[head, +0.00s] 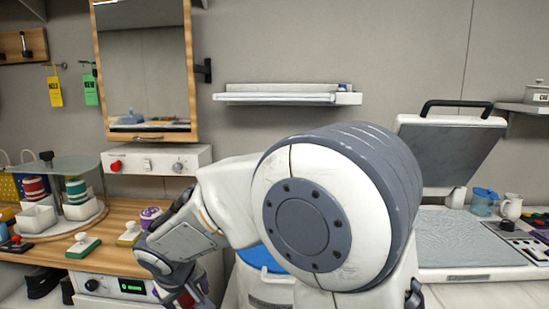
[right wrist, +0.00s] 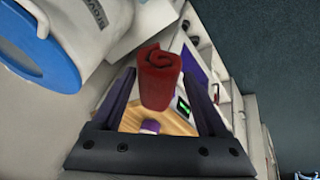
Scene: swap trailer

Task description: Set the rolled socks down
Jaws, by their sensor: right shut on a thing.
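The rolled socks (right wrist: 160,78) are a dark red roll with a spiral end, seen between my right gripper's fingers in the right wrist view. My right gripper (right wrist: 160,90) is shut on them. In the head view my right arm fills the middle and reaches left, with the right gripper (head: 178,290) low in front of the wooden counter (head: 122,263). A little dark red shows at its fingers there, partly hidden. My left gripper is not in view.
A blue-rimmed white bin (head: 262,258) stands behind my arm, close to the gripper in the right wrist view (right wrist: 62,68). The counter holds a round spool stand (head: 68,228), a green-based knob block (head: 83,246) and a purple spool (head: 151,214). A pressing machine (head: 455,238) stands open at right.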

